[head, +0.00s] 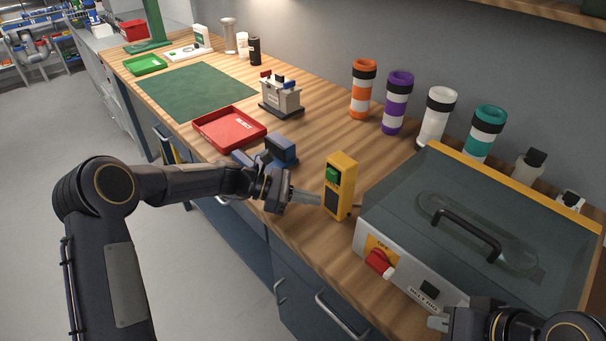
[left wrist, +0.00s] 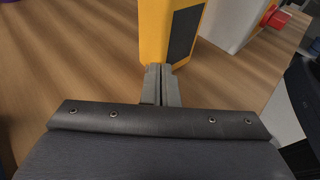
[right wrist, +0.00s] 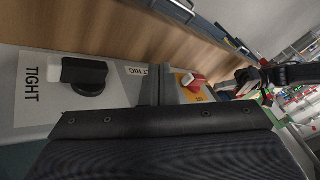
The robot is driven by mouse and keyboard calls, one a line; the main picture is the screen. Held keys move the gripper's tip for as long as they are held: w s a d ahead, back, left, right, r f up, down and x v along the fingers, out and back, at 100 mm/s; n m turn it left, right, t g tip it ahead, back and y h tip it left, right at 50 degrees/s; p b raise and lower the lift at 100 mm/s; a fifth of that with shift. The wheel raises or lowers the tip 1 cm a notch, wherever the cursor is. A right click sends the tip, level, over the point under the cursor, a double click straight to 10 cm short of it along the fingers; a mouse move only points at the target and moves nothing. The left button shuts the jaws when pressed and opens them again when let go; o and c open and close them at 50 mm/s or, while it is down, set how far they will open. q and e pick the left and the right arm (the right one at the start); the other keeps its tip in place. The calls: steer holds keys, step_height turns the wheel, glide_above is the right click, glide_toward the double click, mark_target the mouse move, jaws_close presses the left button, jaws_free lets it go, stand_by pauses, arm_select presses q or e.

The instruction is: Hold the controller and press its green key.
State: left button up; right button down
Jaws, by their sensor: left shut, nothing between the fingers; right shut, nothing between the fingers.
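The controller (head: 343,190) is a yellow upright box with a dark panel, standing on the wooden bench. Its green key (head: 332,174) is on the upper front face. My left gripper (head: 318,199) is shut and empty, its tips at the controller's lower left side. In the left wrist view the shut fingertips (left wrist: 160,70) point at the base of the controller (left wrist: 160,30); I cannot tell whether they touch. The green key is out of sight there. My right gripper (head: 436,322) is shut and empty, low in front of the grey machine; its tips (right wrist: 155,88) show in the right wrist view.
The grey lidded machine (head: 400,272) stands right of the controller, with a red switch (head: 379,262). A blue block (head: 281,149) sits behind my left gripper. A red tray (head: 229,145) lies farther left. Striped tubes, such as the orange one (head: 361,103), stand along the wall.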

arm_select(q)
steer(key=o, duration=1.5)
steer(key=shift+o, duration=0.2)
